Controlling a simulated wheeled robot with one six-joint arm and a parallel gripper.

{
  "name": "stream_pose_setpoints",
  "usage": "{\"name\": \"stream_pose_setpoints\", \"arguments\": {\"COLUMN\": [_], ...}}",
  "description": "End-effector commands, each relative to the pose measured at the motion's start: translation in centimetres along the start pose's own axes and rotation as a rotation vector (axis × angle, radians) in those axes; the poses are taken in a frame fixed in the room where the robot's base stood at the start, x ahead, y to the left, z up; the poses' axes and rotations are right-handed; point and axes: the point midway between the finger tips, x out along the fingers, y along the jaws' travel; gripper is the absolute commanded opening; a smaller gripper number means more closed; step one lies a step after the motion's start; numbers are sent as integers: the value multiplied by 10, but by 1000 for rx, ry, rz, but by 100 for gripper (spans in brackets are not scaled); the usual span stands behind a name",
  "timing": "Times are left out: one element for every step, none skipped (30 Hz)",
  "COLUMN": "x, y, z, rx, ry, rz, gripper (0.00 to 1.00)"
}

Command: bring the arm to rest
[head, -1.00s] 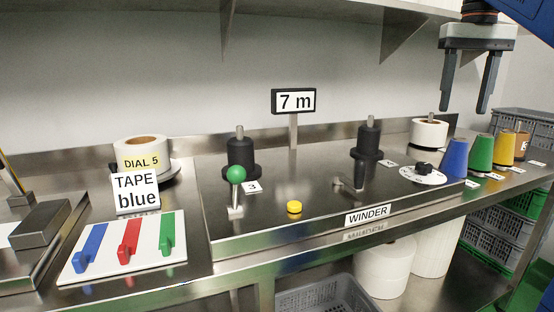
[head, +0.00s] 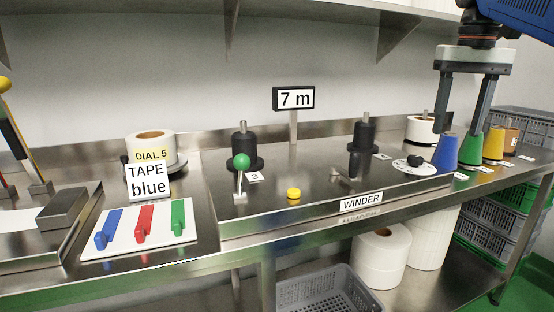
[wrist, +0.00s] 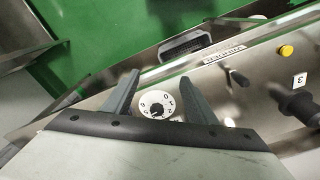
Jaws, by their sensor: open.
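My gripper (head: 459,135) is at the right of the head view, open and empty, with its two fingers pointing down. In that view its fingers overlap the blue cone (head: 446,150) and green cone (head: 470,148); I cannot tell how far apart they are in depth. In the wrist view my gripper (wrist: 158,88) spreads its fingers on either side of the white dial (wrist: 157,104), with nothing between them. The same dial with its black knob (head: 415,161) sits on the winder's right end in the head view.
The winder (head: 300,178) carries black spindles, a green-knobbed lever (head: 241,163) and a yellow button (head: 293,193). A "7 m" display (head: 293,98) stands behind. Tape levers on a white board (head: 140,228) are at left. Grey crates (head: 522,130) stand at right. A shelf (head: 300,9) runs above.

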Motion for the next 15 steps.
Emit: {"name": "stream_pose_setpoints", "arguments": {"x": [7,12,19,26,32,43,51,61,74,83,93,106,117,127,141], "y": [-3,-5,-7,-9,-11,-14,-17,-19,-22,-24,-26,-29,-30,-32,-34], "z": [7,10,15,20,25,32,38,44,52,58,65,73,80,87,95], "rx": [-7,-12,-18,-22,-28,-36,-43,-50,-58,-65,-72,-81,-87,-93,-103], "ry": [8,14,25,31,40,53,64,75,88,99,110,125,136,146,161], "rz": [0,-1,-1,-2,-2,-3,-4,-5,-6,-7,-8,-10,-11,-12,-14], "gripper": [52,52,52,52,52,52,52,52,52,52,52,52,52,52,52]}}
